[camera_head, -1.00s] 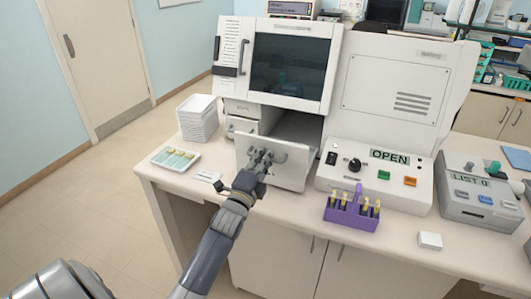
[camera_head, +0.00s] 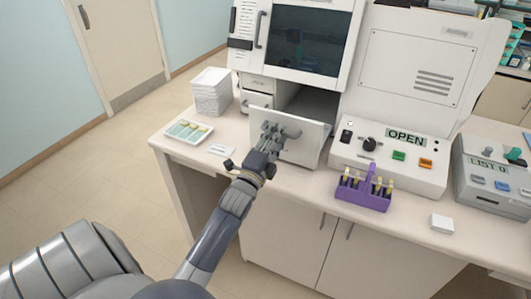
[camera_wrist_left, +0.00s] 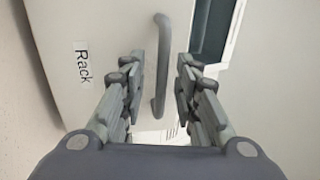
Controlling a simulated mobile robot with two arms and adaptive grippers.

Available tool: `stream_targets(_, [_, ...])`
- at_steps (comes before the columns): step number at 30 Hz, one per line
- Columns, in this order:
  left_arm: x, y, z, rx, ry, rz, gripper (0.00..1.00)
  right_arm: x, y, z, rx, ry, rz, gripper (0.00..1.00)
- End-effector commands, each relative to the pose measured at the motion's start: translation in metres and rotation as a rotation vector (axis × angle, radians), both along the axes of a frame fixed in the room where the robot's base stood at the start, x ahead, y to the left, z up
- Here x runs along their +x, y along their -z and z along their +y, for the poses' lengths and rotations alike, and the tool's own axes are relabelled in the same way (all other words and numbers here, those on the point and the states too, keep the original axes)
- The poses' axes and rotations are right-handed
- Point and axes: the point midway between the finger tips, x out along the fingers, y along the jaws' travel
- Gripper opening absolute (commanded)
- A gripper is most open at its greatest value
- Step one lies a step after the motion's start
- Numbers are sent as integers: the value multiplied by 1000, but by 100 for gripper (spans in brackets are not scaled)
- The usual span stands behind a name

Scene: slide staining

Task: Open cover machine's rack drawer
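The cover machine (camera_head: 405,65) stands on the bench. Its rack drawer (camera_head: 304,152) is pulled out at the lower left, with a dark gap behind its white front. In the left wrist view the drawer front (camera_wrist_left: 105,25) bears a "Rack" label (camera_wrist_left: 82,62) and a grey bar handle (camera_wrist_left: 161,70). My left gripper (camera_head: 272,135) is at the drawer front. In the wrist view its fingers (camera_wrist_left: 160,88) are apart, one on each side of the handle, with visible gaps. My right gripper is not in view.
A purple rack (camera_head: 362,192) with yellow-topped items stands right of the drawer, before the "OPEN" panel (camera_head: 385,155). A slide tray (camera_head: 189,131) and a white stack (camera_head: 212,92) are to the left. A white block (camera_head: 441,222) lies near the front edge.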

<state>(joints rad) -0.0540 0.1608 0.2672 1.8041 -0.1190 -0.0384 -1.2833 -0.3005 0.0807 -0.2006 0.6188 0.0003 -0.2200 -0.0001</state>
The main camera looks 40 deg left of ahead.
Motion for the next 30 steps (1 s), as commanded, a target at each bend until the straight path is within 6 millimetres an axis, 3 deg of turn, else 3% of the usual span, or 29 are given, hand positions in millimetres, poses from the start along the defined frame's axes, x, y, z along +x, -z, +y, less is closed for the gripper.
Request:
stream_targets(9, [-58,12,-14,-2,-1,4,29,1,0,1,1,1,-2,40])
stream_targets(15, [-85,17,-20,-3,-1,1,29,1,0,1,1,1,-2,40])
stream_targets(21, [-96,19,-23,0,-1,1,29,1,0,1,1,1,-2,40])
stream_targets(30, [-97,18,-23,-1,-1,0,29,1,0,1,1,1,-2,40])
